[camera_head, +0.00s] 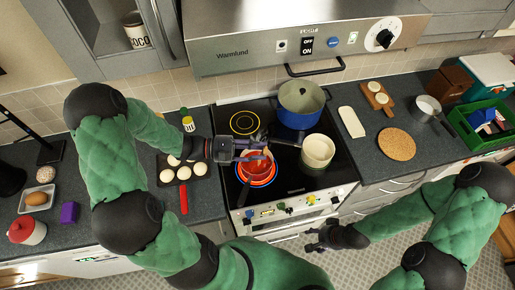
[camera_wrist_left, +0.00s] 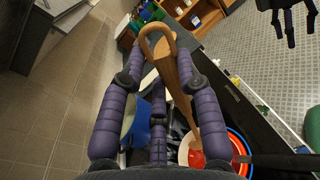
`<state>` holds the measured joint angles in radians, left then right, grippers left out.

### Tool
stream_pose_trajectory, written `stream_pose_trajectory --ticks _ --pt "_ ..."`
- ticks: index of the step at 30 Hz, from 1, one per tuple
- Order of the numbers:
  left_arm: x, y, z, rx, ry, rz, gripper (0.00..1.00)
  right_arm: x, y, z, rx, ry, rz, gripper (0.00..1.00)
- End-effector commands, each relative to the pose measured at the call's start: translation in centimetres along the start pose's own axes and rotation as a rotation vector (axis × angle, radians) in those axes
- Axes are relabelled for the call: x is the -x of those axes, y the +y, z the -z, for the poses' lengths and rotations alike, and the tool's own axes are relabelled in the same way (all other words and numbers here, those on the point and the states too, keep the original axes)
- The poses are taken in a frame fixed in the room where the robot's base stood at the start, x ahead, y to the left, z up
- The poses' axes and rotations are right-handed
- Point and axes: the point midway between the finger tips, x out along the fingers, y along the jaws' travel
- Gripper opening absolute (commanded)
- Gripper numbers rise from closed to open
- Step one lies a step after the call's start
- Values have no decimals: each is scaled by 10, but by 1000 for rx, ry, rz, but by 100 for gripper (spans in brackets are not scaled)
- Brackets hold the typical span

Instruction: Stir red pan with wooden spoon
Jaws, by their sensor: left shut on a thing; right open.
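In the left wrist view this gripper (camera_wrist_left: 160,75) is shut on the wooden spoon (camera_wrist_left: 186,82). The spoon slants down toward red contents; whether its tip touches the pan's bottom cannot be told. In the head view the spoon is mostly hidden by the fingers. My right gripper (camera_head: 319,238) is open and empty in front of the stove, low over the floor side.
A blue pot (camera_head: 299,113) and a cream pot (camera_head: 318,151) stand on the hob to the right of the pan. A dark tray with pale round buns (camera_head: 184,173) and a red-handled item (camera_head: 184,199) lie left of the stove. The hood (camera_head: 260,55) overhangs behind.

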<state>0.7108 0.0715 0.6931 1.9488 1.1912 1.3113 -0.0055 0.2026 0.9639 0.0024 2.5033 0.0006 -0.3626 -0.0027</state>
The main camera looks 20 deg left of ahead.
Motion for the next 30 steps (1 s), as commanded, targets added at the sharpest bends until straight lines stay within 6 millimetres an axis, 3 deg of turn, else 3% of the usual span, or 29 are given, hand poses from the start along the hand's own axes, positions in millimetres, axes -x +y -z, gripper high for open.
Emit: stream_pose_trajectory --ticks 18,30 --pt "4 14 -48 -1 0 0 0 39 -14 -1 0 0 0 61" --pt "4 14 -47 0 0 0 0 38 -14 -1 0 0 0 61"
